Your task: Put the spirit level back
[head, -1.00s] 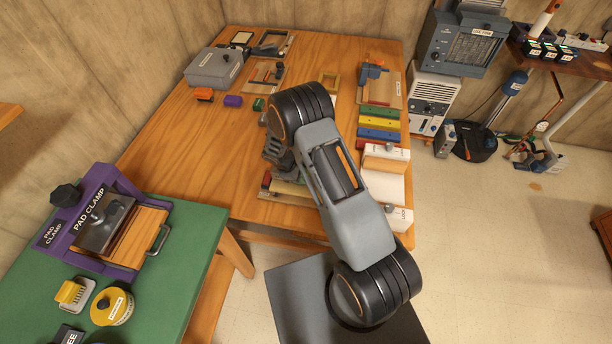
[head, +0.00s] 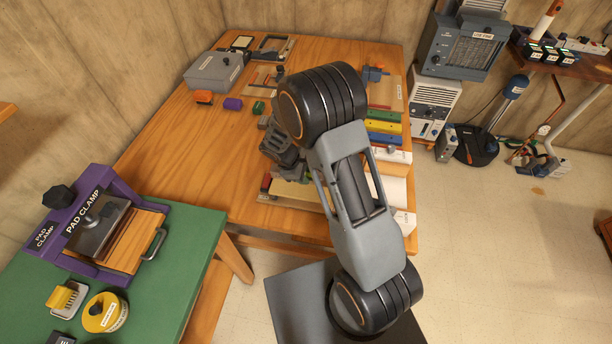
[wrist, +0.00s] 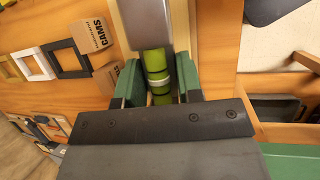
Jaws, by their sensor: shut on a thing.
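In the wrist view, my gripper (wrist: 156,88) is shut on the spirit level (wrist: 147,22), a silver-grey bar with a yellow-green, tube-like part (wrist: 157,72) between the green finger pads. The bar runs away from the gripper to the top of that picture, over a pale wooden strip. Its lower end is hidden by the gripper body. In the head view, my gripper stands over the near part of the wooden bench (head: 190,165). My arm hides its fingertips and I cannot make out the level there.
A wooden tray (head: 300,202) lies at the bench's near edge. Green, yellow and blue bars (head: 384,127) lie to the right of my arm. A purple pad clamp (head: 72,225) stands on the green table at left.

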